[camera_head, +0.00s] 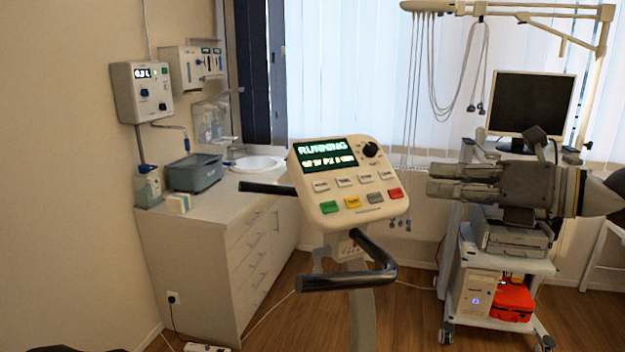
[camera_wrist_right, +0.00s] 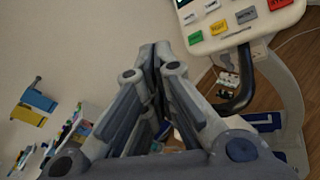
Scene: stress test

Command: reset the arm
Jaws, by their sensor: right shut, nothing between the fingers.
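My right gripper (camera_head: 432,182) comes in from the right in the head view, level and pointing left, in front of the cart. In the right wrist view its two fingers (camera_wrist_right: 154,55) meet at the tips with nothing between them. An exercise machine's console (camera_head: 345,182) stands upright at the middle, left of the gripper and apart from it. Its screen reads "RUNNING". Its lower corner also shows at the top right of the right wrist view (camera_wrist_right: 243,22). My left gripper is not seen in the head view.
A dark handlebar (camera_head: 345,280) curves out below the console. A cabinet (camera_head: 215,225) with a sink and grey bin (camera_head: 194,173) stands left. A cart with a monitor (camera_head: 530,104), printer and red case (camera_head: 512,301) stands behind my right gripper. Wooden floor is open at the front.

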